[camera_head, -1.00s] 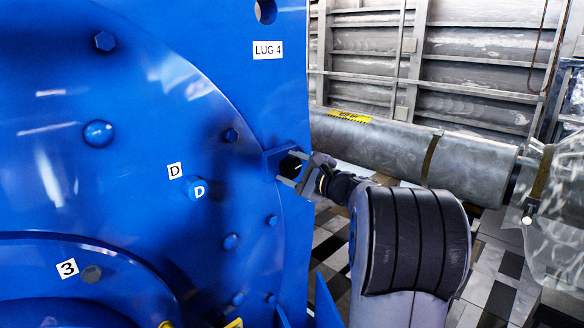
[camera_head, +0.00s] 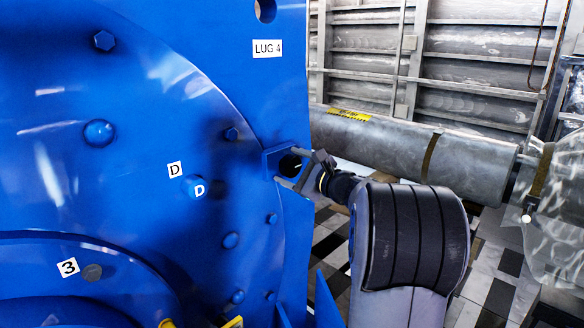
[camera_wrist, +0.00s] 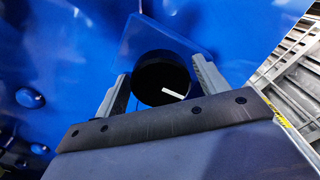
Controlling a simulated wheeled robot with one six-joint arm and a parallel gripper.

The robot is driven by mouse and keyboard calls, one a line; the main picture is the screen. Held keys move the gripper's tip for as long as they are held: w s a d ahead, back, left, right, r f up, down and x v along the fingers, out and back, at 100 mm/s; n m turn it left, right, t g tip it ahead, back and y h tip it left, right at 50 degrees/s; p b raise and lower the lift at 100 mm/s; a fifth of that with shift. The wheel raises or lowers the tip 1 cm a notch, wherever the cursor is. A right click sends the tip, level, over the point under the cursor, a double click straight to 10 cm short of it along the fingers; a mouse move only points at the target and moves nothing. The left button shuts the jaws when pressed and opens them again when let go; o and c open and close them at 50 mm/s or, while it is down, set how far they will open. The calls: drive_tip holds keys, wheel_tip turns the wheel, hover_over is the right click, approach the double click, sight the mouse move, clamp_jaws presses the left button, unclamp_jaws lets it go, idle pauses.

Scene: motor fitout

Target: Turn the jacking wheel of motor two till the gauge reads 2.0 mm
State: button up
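The jacking wheel, a black round knob with a white mark on its face (camera_wrist: 162,75), sits at a blue bracket on the right edge of the blue motor housing. It also shows as a dark disc in the head view (camera_head: 290,164). My gripper (camera_wrist: 162,68) reaches it from the right, one finger on each side of the wheel. In the wrist view the fingers look spread, with narrow gaps to the rim. In the head view my gripper (camera_head: 285,165) has one finger above and one below the wheel. No gauge reading is visible.
A grey pipe (camera_head: 400,145) runs behind my gripper. Tiled floor (camera_head: 505,265) shows at lower right.

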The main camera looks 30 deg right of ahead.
drive_tip(key=shift+o, duration=0.6)
drive_tip(key=shift+s, duration=0.1)
drive_tip(key=b+v, duration=0.2)
drive_tip(key=v, duration=0.8)
drive_tip(key=shift+s, duration=0.3)
drive_tip(key=shift+d+r, duration=0.1)
drive_tip(key=shift+d, duration=0.05)
drive_tip(key=p+x, duration=0.2)
drive_tip(key=x, duration=0.8)
drive_tip(key=shift+w, duration=0.45)
